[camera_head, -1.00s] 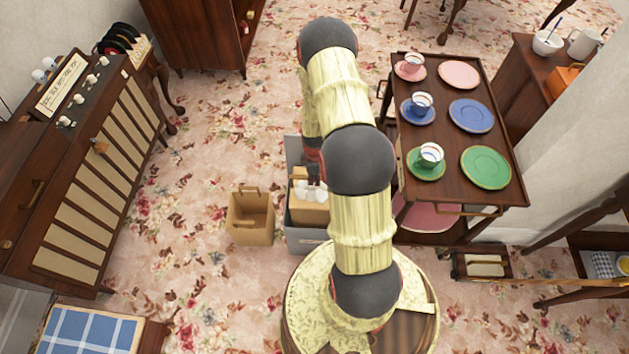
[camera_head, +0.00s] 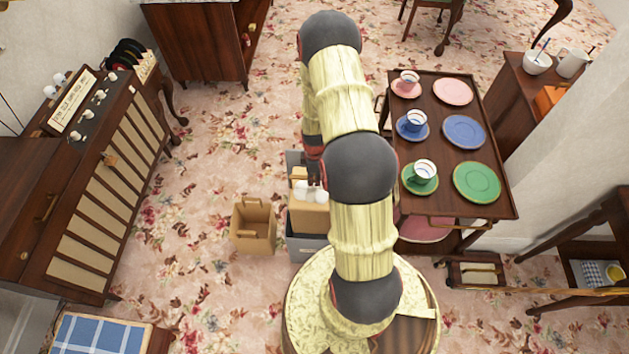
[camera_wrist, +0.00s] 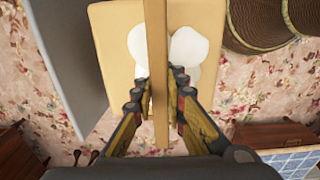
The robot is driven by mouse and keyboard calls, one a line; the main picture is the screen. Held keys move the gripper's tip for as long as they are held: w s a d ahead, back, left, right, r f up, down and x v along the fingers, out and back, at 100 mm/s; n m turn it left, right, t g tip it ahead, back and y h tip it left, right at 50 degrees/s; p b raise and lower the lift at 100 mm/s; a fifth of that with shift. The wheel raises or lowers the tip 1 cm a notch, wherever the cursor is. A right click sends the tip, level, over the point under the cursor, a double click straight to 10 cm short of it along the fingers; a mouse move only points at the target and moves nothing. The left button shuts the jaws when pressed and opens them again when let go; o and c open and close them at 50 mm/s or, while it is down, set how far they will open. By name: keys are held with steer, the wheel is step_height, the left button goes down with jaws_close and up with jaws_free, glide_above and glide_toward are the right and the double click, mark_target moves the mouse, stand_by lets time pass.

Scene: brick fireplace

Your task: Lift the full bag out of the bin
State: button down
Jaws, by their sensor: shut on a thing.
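The full bag (camera_head: 310,217) is tan, with white rounded things (camera_head: 305,190) in its open top. It is at the grey bin (camera_head: 302,248), left of my arm, with much of its tan front showing above the bin's near edge. In the wrist view the bag (camera_wrist: 110,45) shows below my gripper (camera_wrist: 160,92), whose fingers are shut on its tan strap-like handle (camera_wrist: 157,40). The grey bin wall (camera_wrist: 72,60) is close on the left there.
An open, upright tan bag (camera_head: 253,228) stands on the floor left of the bin. A wooden trolley (camera_head: 440,88) with cups and plates is close on the right. A radio cabinet (camera_head: 95,205) is at the left.

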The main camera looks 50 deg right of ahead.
steer(key=shift+r+p, duration=2.3)
steer(key=shift+r, duration=1.5)
